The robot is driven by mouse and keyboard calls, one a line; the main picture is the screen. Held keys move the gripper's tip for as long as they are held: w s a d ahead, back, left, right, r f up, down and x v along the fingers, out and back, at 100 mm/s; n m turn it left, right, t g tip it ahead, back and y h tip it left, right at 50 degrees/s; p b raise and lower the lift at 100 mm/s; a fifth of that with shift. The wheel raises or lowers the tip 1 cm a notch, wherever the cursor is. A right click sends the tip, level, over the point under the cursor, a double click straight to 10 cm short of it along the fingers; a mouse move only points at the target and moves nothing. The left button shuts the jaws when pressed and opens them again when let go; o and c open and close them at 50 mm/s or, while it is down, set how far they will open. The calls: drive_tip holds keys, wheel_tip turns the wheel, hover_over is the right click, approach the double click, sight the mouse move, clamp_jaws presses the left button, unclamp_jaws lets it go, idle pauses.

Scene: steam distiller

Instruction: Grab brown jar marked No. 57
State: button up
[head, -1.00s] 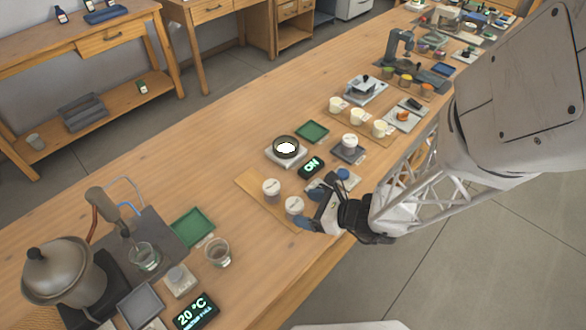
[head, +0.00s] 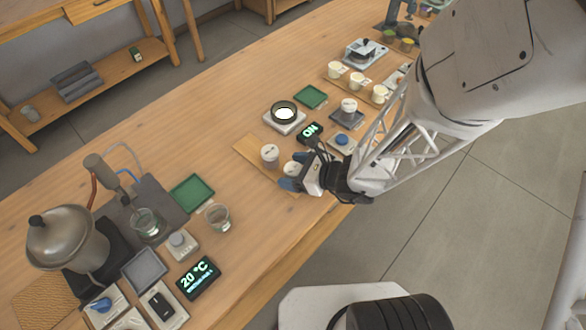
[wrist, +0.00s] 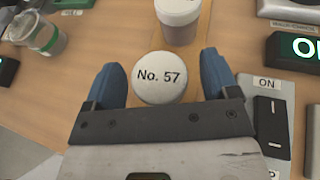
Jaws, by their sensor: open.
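The jar marked No. 57 (wrist: 159,90) shows in the wrist view as a round whitish lid with black lettering. Its side is hidden there, so I cannot tell the body's colour. My gripper (wrist: 161,66) is open, with one blue fingertip on each side of the lid and visible gaps between. In the head view the jar (head: 291,168) stands at the near end of a wooden board, partly hidden by my gripper (head: 291,178). A second jar (head: 269,152) with a pale lid stands just behind it; it also shows in the wrist view (wrist: 180,12).
A lit ON display (head: 310,132) and a panel with a blue knob (head: 342,140) lie to the right. A glass beaker (head: 218,217) stands to the left, near a green tray (head: 193,193) and a metal kettle (head: 65,245). The table's front edge is close to my gripper.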

sight(295, 171)
drive_tip(key=c, duration=1)
drive_tip(key=shift+c, duration=0.2)
drive_tip(key=shift+r, duration=0.2)
drive_tip(key=shift+r, duration=0.45)
drive_tip(key=shift+s+d+r, duration=0.1)
drive_tip(key=shift+s+r, duration=0.05)
drive_tip(key=shift+r, duration=0.45)
drive_tip(key=shift+s+d+r, duration=0.1)
drive_tip(key=shift+s+r, duration=0.05)
drive_tip(key=shift+r, duration=0.45)
drive_tip(key=s+d, duration=0.2)
drive_tip(key=s, duration=0.5)
drive_tip(key=s+d+r, duration=0.1)
drive_tip(key=s+d, duration=0.2)
drive_tip(key=s, duration=0.4)
drive_tip(key=shift+r, duration=0.2)
drive_tip(key=shift+s+d, duration=0.1)
drive_tip(key=shift+s, duration=0.1)
